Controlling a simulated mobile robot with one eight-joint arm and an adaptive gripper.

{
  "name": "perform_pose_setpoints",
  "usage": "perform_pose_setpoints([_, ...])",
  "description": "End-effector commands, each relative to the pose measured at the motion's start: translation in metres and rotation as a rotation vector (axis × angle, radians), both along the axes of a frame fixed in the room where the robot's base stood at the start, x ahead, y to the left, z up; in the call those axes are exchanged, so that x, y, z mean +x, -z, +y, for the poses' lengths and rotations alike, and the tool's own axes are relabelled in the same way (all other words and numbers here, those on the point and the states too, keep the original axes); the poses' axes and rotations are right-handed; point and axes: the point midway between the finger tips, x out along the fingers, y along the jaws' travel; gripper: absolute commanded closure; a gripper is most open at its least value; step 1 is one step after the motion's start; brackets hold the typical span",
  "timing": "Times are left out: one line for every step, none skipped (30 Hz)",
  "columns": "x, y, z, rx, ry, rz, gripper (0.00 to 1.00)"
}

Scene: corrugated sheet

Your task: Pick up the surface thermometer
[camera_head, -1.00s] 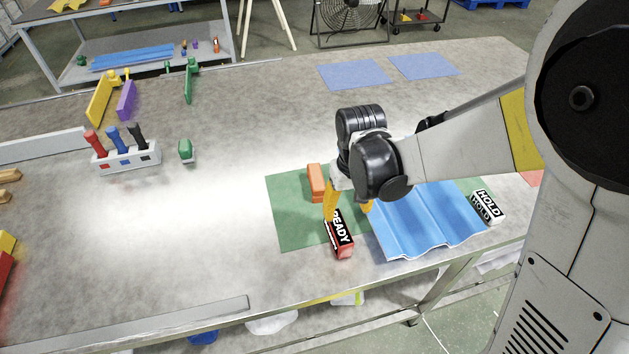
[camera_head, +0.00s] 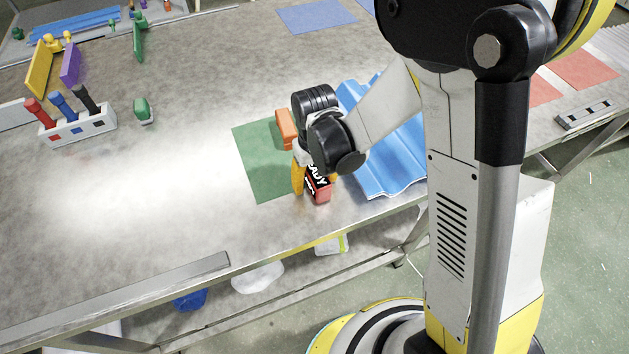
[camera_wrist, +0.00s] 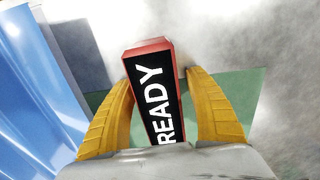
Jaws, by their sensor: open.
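I cannot tell for certain which thing is the surface thermometer. A red block with a black top reading READY (camera_head: 318,188) stands at the front edge of the green mat (camera_head: 252,165). My gripper (camera_head: 312,182) is low over this block. In the wrist view, the yellow fingers of my gripper (camera_wrist: 160,85) are open, one on each side of the READY block (camera_wrist: 156,100), with gaps showing beside it. An orange block (camera_head: 285,130) stands on the mat just behind my gripper. My wrist hides part of the READY block in the head view.
A blue corrugated sheet (camera_head: 395,165) lies right of my gripper, partly hidden by my arm. A white holder (camera_head: 80,128) with red, blue and black handles stands at the left. A metal strip (camera_head: 150,285) lies along the front edge. The table's middle left is clear.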

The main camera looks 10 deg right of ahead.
Motion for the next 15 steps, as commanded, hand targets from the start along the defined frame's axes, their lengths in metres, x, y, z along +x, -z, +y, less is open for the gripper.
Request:
perform_pose_setpoints([0.0,0.0013,-0.0001,0.0,0.0,0.0,0.37])
perform_pose_setpoints([0.0,0.0007,-0.0001,0.0,0.0,0.0,0.37])
perform_pose_setpoints([0.0,0.0,-0.0001,0.0,0.0,0.0,0.37])
perform_pose_setpoints([-0.0001,-0.0002,-0.0001,0.0,0.0,0.0,0.37])
perform_pose_setpoints([-0.0001,-0.0004,-0.0001,0.0,0.0,0.0,0.37])
perform_pose_setpoints([-0.0001,-0.0004,-0.0001,0.0,0.0,0.0,0.42])
perform_pose_setpoints([-0.0001,-0.0005,-0.0001,0.0,0.0,0.0,0.51])
perform_pose_setpoints([-0.0001,-0.0005,-0.0001,0.0,0.0,0.0,0.6])
perform_pose_setpoints([-0.0001,-0.0005,-0.0001,0.0,0.0,0.0,0.72])
perform_pose_setpoints([-0.0001,-0.0005,-0.0001,0.0,0.0,0.0,0.81])
perform_pose_setpoints([-0.0001,-0.0005,-0.0001,0.0,0.0,0.0,0.91])
perform_pose_setpoints([-0.0001,-0.0005,-0.0001,0.0,0.0,0.0,1.0])
perform_pose_setpoints([-0.0001,-0.0005,-0.0001,0.0,0.0,0.0,1.0])
perform_pose_setpoints([-0.0001,-0.0004,-0.0001,0.0,0.0,0.0,1.0])
perform_pose_setpoints([-0.0001,-0.0004,-0.0001,0.0,0.0,0.0,1.0])
